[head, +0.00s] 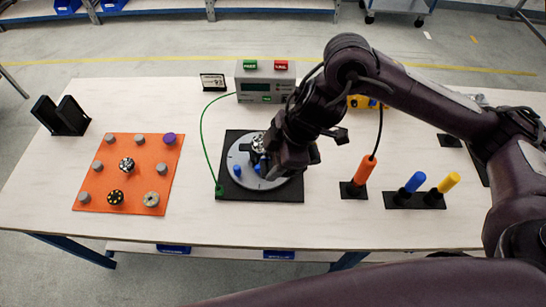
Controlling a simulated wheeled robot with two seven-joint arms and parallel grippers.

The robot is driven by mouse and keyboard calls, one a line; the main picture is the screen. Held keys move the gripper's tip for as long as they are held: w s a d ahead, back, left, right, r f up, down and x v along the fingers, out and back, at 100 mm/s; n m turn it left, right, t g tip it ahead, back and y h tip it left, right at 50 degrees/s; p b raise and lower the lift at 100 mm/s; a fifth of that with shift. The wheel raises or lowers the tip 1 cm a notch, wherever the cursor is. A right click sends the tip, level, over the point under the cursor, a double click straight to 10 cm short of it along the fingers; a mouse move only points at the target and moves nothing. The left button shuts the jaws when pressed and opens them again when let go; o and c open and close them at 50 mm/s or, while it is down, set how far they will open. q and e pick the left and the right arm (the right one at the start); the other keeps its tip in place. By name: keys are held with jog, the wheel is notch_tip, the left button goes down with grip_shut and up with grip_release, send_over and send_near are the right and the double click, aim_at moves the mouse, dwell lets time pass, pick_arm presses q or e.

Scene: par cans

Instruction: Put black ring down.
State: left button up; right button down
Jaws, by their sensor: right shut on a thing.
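My right gripper (266,162) is over the grey round plate (238,178) on the black square base (230,194). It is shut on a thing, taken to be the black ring. The ring cannot be made out against the dark jaws, so I cannot tell whether it touches anything below. A shiny silver and black part (258,143) shows beside the jaws, above the plate. Blue pegs stand on the plate, one at its left (237,170). My left gripper is not in view.
An orange mat (101,183) at left holds several grey pegs and round parts. A grey box (265,87) with green and red buttons stands behind, its green cable running to the base. An orange-handled tool (365,170) and blue (414,182) and yellow (448,183) handles stand at right.

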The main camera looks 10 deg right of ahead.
dwell(0.6)
jog(key=shift+w+d+m+t+h+b, duration=0.15)
jog(key=shift+w+d+m+t+b, duration=0.1)
jog(key=shift+m, duration=0.3)
jog(key=shift+w+d+m+t+h+b, duration=0.15)
jog(key=shift+m+t, duration=0.1)
jog(key=shift+m, duration=0.3)
jog(key=w+d+r+m+t+h+b, duration=0.1)
jog(key=w+d+r+m+h+b, duration=0.1)
jog(key=w+d+m+h, duration=0.3)
jog(key=shift+d+m+t, duration=0.4)
jog(key=shift+d+m, duration=1.7)
jog(key=shift+m, duration=2.7)
